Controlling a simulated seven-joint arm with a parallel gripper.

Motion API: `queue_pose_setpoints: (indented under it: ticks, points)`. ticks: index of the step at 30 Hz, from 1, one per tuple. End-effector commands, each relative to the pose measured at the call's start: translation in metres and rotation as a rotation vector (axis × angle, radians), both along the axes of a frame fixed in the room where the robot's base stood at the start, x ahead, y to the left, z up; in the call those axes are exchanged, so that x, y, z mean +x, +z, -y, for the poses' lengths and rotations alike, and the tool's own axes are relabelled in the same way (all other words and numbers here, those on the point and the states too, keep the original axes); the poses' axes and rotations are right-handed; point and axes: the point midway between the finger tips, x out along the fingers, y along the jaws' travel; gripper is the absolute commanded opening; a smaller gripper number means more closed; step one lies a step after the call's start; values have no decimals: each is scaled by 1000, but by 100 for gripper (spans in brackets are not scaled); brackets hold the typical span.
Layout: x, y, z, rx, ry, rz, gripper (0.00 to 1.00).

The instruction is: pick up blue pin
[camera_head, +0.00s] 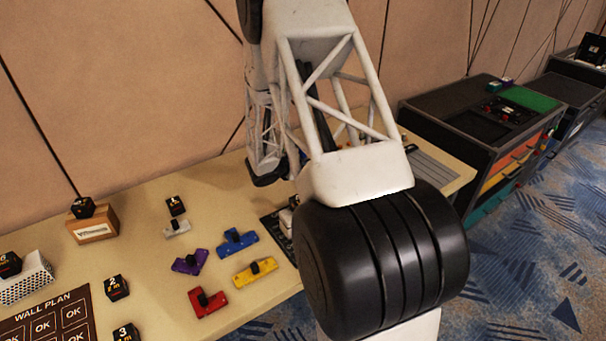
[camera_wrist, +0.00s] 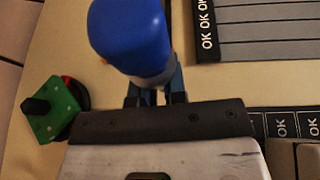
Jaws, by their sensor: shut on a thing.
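The blue pin (camera_wrist: 130,35) has a rounded, glossy blue top and a pale grey lower part. In the wrist view it stands out from between the fingers of my gripper (camera_wrist: 154,94), which is shut on its pale part. The pin looks tilted towards the upper left in that view. In the head view my arm covers the gripper's fingers and the pin, so neither can be made out there.
A green block (camera_wrist: 50,118) with a black knob lies left of the gripper, with something red beside it. A grey-striped panel (camera_wrist: 262,32) lies at upper right. On the table (camera_head: 150,215), blue (camera_head: 228,246), purple (camera_head: 184,266), yellow (camera_head: 243,278) and red (camera_head: 208,307) pieces lie left of my arm.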

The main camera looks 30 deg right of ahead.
Motion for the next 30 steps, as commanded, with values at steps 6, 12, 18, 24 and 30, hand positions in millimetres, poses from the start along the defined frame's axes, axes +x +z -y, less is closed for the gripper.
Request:
queue_pose_setpoints:
  ticks: [6,12,18,24,30]
  points:
    - [0,20,0,0,1,0,0]
    - [0,26,0,0,1,-1,0]
    - [0,26,0,0,0,-1,0]
    - [0,26,0,0,0,-1,0]
    - [0,26,0,0,0,-1,0]
